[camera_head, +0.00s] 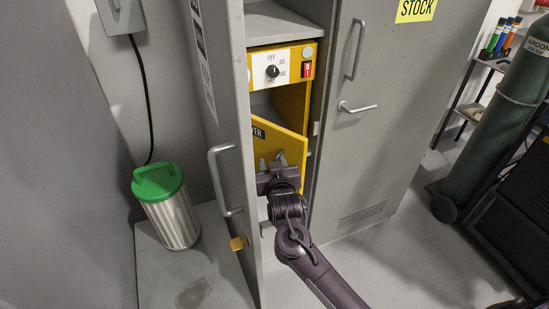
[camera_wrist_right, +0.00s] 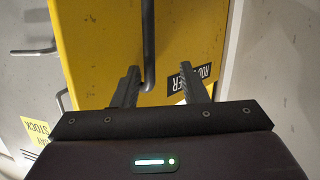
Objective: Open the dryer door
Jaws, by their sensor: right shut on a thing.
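The dryer (camera_head: 290,53) is a yellow box with a dial and a red switch on its front panel, inside a tall grey cabinet. Its yellow door (camera_head: 283,142) stands at an angle, with grey interior showing above its top edge. The door fills the middle of the right wrist view (camera_wrist_right: 95,60), with an upside-down black label. My right gripper (camera_head: 272,164) is at the door's front, shut on the dark bar handle (camera_wrist_right: 149,45); the handle lies between its fingers in the wrist view. The gripper hides part of the handle and lower door. My left gripper is not in view.
The open grey cabinet door (camera_head: 222,120) stands close on the left of the dryer. A closed grey cabinet door (camera_head: 370,130) is on the right. A steel bin with a green lid (camera_head: 160,185) stands at left, a green gas cylinder (camera_head: 500,120) at right.

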